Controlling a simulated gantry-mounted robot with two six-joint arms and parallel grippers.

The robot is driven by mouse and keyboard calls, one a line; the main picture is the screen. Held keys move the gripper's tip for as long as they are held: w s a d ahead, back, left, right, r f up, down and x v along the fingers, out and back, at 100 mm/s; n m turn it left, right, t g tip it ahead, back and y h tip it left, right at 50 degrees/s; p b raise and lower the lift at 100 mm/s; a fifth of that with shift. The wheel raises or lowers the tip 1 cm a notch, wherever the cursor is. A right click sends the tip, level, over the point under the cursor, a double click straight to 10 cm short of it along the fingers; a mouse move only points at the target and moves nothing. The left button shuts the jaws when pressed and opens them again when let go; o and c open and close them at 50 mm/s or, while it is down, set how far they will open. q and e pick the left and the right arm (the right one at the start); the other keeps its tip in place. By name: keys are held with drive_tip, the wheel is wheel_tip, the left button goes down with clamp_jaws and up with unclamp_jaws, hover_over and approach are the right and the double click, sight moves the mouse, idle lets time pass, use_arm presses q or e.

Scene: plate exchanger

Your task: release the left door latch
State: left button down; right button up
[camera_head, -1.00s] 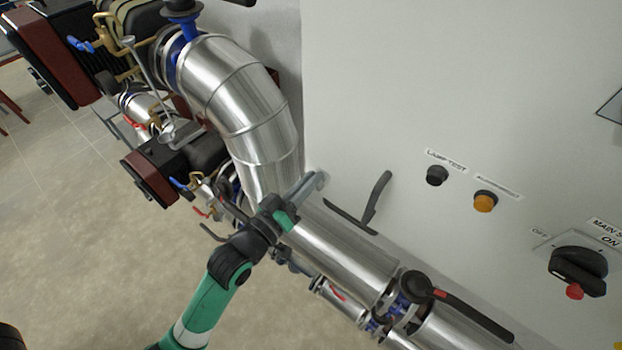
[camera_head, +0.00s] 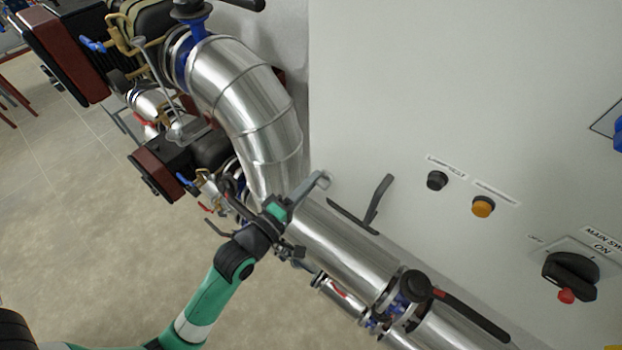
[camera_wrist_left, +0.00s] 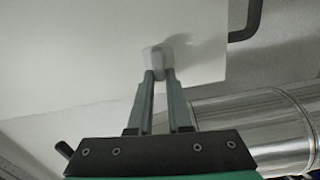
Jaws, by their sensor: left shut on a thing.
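The left door latch shows in the left wrist view as a small pale grey knob (camera_wrist_left: 157,56) on the white cabinet door (camera_wrist_left: 80,70). My left gripper (camera_wrist_left: 159,76) has its two fingertips closed on the knob, one on each side. In the head view, my left gripper (camera_head: 319,181) reaches past the silver pipe to the left edge of the white cabinet door (camera_head: 450,80). The latch is mostly hidden by the fingers there. My right gripper is not in view.
A dark door handle (camera_head: 376,202) stands out right of my left gripper. A thick silver pipe (camera_head: 340,245) runs close below the fingers. A valve with a black lever (camera_head: 470,315) sits lower right. Lamp buttons (camera_head: 437,180) and a main switch (camera_head: 571,270) are farther right.

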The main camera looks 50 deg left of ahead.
use_arm(q)
drive_tip(key=shift+f+n, duration=0.1)
drive_tip(key=shift+n, duration=0.5)
drive_tip(key=c, duration=0.8)
unclamp_jaws()
drive_tip(key=shift+c, duration=0.2)
drive_tip(key=s+d+b, duration=0.2)
drive_tip(key=s, duration=0.9)
drive_tip(key=shift+s, duration=0.2)
